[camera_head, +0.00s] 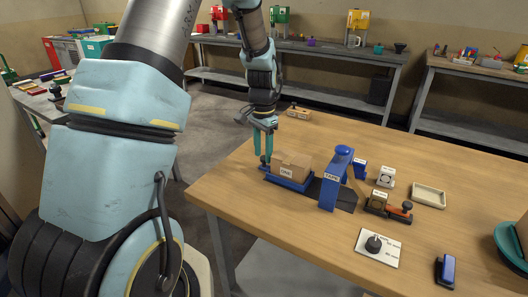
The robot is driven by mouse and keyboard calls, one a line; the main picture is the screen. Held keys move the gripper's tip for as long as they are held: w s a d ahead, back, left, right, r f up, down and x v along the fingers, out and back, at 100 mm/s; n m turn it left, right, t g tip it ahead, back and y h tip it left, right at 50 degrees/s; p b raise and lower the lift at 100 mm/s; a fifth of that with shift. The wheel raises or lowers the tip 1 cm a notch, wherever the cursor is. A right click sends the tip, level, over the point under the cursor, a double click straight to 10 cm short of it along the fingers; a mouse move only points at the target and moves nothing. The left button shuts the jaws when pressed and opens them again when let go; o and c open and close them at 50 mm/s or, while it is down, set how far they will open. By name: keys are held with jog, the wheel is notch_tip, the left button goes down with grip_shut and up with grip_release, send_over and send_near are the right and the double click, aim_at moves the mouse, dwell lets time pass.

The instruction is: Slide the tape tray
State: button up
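A blue tray (287,181) lies on the wooden table (240,192) with a closed brown cardboard box (291,165) on it. The box has a small white label. The tray's right end is beside a blue arch-shaped taping stand (335,181) on a dark base. My gripper (264,160) points down at the tray's left end, with its teal fingers close to or touching a small part there. Whether the fingers are closed on it is too small to tell.
Right of the stand are a small blue block (360,168), white block (385,177), orange-handled tool (399,212) and shallow beige tray (429,196). A knob panel (377,247) and blue item (446,270) lie nearer. The table's left front is clear.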

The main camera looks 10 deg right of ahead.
dwell(0.3)
notch_tip(320, 180, up, 11)
jog(key=b, duration=0.2)
jog(key=shift+f, duration=0.15)
jog(key=s+a+f+n, duration=0.2)
jog(key=s+a+n, duration=0.3)
jog(key=a, duration=0.5)
jog(key=s+a+f+n+t, duration=0.1)
jog(key=s+a+f+n, duration=0.1)
jog(key=s+a+n, duration=0.4)
jog(key=s+a, duration=0.2)
jog(key=a, duration=0.3)
jog(key=shift+f+t, duration=0.15)
jog(key=shift+t, duration=0.15)
jog(key=shift+o, duration=0.6)
jog(key=shift+w, duration=0.1)
